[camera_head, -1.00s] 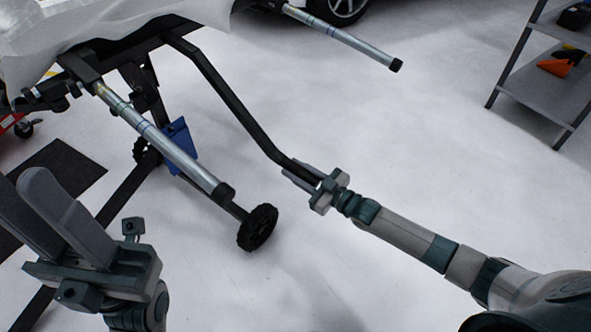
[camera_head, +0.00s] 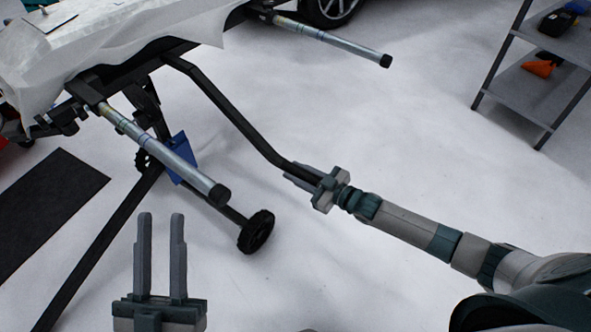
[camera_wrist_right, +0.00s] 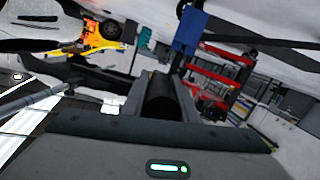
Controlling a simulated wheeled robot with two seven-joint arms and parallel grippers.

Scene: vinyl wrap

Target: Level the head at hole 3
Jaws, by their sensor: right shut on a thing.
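The work stand's head, draped in white sheet (camera_head: 110,45), is at the upper left in the head view and looks tilted. A bent black handle bar (camera_head: 228,108) runs from under it down to the right. My right gripper (camera_head: 302,173) is shut on the lower end of this bar. The right wrist view shows the dark bar end (camera_wrist_right: 161,95) between the fingers. My left gripper (camera_head: 161,220) is open and empty, fingers pointing up the picture, apart from the stand. Hole 3 cannot be made out.
Two silver tubes with black caps, a near one (camera_head: 175,160) and a far one (camera_head: 330,42), stick out from the stand. The stand has black legs and a wheel (camera_head: 257,231). A grey shelf (camera_head: 525,95) stands at the upper right. The floor between is clear.

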